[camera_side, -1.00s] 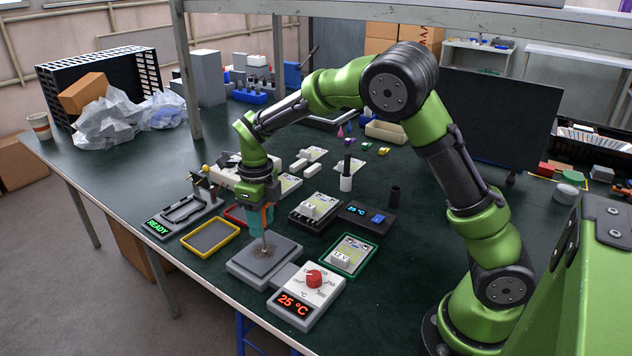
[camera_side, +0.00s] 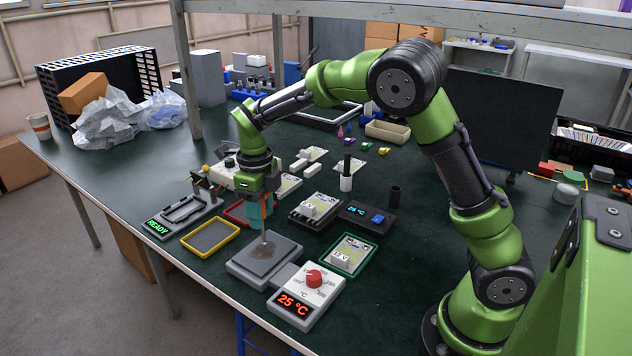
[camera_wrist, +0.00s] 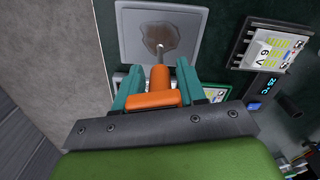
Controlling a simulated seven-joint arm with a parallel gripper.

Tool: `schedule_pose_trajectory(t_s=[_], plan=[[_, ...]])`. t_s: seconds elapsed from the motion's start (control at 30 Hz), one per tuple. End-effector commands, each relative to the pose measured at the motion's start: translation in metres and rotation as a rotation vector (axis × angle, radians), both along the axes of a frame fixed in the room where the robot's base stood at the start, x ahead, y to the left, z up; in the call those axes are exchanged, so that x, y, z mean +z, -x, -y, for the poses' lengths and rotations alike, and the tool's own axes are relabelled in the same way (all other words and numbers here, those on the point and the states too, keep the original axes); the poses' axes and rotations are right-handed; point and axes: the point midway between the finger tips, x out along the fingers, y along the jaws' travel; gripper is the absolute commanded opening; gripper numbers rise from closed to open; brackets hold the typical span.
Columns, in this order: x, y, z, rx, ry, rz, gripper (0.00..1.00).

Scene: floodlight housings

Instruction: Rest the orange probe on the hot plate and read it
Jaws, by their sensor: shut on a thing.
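My gripper (camera_side: 260,224) is shut on the orange probe (camera_side: 264,211), between two teal fingers. In the wrist view the probe (camera_wrist: 159,84) has an orange handle, and its thin metal tip points at the hot plate (camera_wrist: 132,18). The hot plate (camera_side: 287,245) is a grey square slab with a dark brown stain near its middle. In the side view the tip is over the plate's back half and seems slightly above it; contact is hard to tell. A black reader (camera_side: 367,216) with a blue display shows 25 °C.
The plate's control box (camera_side: 306,297) has a red knob and reads 25 °C in red. A yellow-rimmed tray (camera_side: 210,238) and a holder marked READY (camera_side: 183,216) lie left.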

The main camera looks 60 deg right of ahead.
Motion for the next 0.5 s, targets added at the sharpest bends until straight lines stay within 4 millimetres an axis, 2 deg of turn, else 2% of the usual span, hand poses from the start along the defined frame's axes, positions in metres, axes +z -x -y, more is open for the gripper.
schedule_pose_trajectory(t_s=[0.3,0.5], plan=[[0.031,-0.001,0.0,0.001,-0.002,0.006,0.1],[0.044,-0.001,0.0,0.001,-0.002,0.006,0.1]])
